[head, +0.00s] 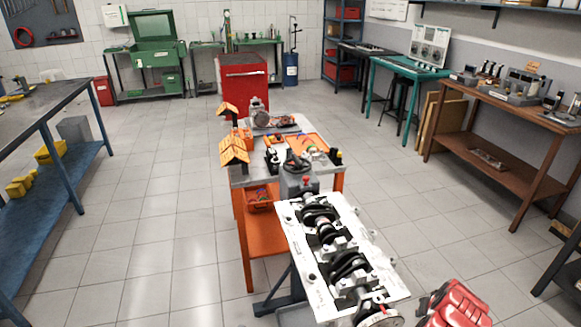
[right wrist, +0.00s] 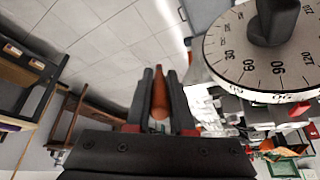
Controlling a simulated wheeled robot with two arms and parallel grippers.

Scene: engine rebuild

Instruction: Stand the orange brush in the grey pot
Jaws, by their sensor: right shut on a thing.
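In the right wrist view my right gripper (right wrist: 160,82) is shut on the orange brush (right wrist: 160,98). The brush's smooth orange-brown body shows between the two dark fingers; its bristles cannot be made out. A large round dial with a black knob lies close to the right of the gripper in that view. I cannot make out the grey pot in either view. Neither gripper shows in the head view, and my left gripper is not in view.
The engine block (head: 335,250) with its crankshaft stands at front centre. The dial (right wrist: 270,75) is close beside my right gripper. An orange cart (head: 268,258) holds small parts behind the block. A red ribbed part (head: 455,305) is at lower right.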

